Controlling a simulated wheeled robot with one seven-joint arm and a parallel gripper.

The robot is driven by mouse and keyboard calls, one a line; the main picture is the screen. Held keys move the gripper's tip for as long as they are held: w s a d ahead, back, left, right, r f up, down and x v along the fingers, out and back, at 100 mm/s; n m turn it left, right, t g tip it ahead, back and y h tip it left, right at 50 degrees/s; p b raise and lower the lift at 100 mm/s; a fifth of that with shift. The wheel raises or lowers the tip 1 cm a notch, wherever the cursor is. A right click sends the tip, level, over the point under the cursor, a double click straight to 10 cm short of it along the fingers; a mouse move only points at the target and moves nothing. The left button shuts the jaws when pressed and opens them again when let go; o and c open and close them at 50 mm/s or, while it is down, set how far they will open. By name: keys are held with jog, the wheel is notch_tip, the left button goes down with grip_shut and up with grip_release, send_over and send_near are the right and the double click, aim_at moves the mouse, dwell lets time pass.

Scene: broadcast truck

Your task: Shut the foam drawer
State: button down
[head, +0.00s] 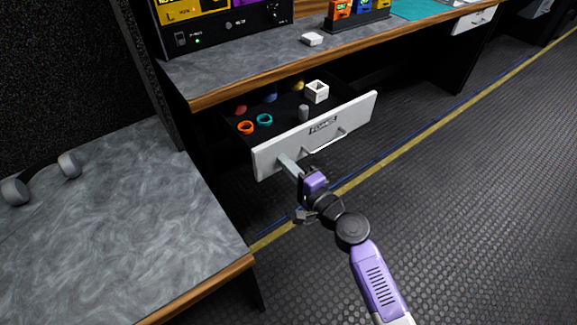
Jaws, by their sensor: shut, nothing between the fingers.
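The foam drawer (272,157) is open under the desk, pulled well out. It has a white front with a dark label and a bar handle (327,142). Inside it are an orange ring (246,128), a teal ring (265,119), a grey cylinder (303,113), a white hollow cube (317,91) and a few small coloured items at the back. My gripper (286,161) is shut and empty. Its fingertips are at the outer face of the drawer front, left of the handle; I cannot tell whether they touch it.
The desk top (228,75) with a wooden edge overhangs the drawer. A lower side table (120,225) with headphones (68,164) stands at the left. Another white drawer (474,20) is at the far right. The dark studded floor (460,180) in front is clear.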

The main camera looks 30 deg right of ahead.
aim_at(243, 127)
jog(key=w+b, duration=0.2)
jog(key=w, duration=0.5)
jog(key=w+b, duration=0.3)
jog(key=w, duration=0.5)
jog(key=w+b, duration=0.3)
jog(key=w, duration=0.4)
jog(key=shift+w+a+f, duration=0.15)
jog(key=shift+w+a, duration=0.1)
jog(key=shift+a, duration=0.15)
jog(key=shift+w+b, duration=0.5)
jog(key=shift+w, duration=0.1)
jog(key=shift+w+r, duration=0.15)
jog(key=shift+r, duration=0.25)
